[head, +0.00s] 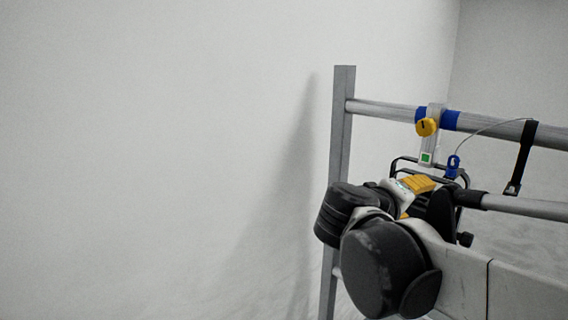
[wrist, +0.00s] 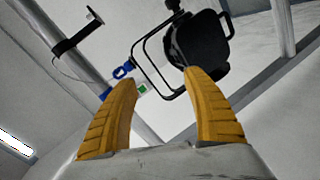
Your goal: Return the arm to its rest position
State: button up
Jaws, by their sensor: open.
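My gripper (wrist: 160,77) shows two yellow ribbed fingers spread apart in the wrist view, with nothing between them. In the head view, my gripper (head: 418,184) is partly hidden by my own dark arm joints and stands close below the hanging clamp. A black par can (wrist: 203,45) with a thin black yoke (wrist: 143,62) lies beyond the fingertips in the wrist view. In the head view, the yoke's top shows behind my gripper, and my arm hides most of the can. I cannot tell whether my gripper touches it.
A grey upright post (head: 342,130) carries a horizontal bar (head: 385,108). A clamp with a yellow knob (head: 427,127), a blue clip (head: 453,167) and a black strap (head: 524,155) hang there. A lower pole (head: 520,207) runs right. The left side is clear before a white wall.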

jog(key=s+a+f+m+g+y+b, duration=0.1)
jog(key=s+f+y+b, duration=0.3)
jog(key=f, duration=0.8)
jog(key=s+f+g+y+b, duration=0.1)
jog(key=s+f+b, duration=0.4)
jog(key=f, duration=0.7)
jog(key=s+a+f+y+b, duration=0.2)
jog(key=a+f+b, duration=0.1)
jog(key=f, duration=0.3)
jog(key=s+a+f+m+y+b, duration=0.1)
jog(key=s+a+f+y+b, duration=0.1)
jog(key=f+b, duration=0.3)
jog(key=s+a+f+m+y+b, duration=0.1)
jog(key=s+a+f+y+b, duration=0.1)
jog(key=f, duration=0.7)
jog(key=s+a+b, duration=0.1)
jog(key=a+b, duration=0.1)
jog(key=a, duration=0.1)
jog(key=shift+s+f+y, duration=0.2)
jog(key=shift+y, duration=0.2)
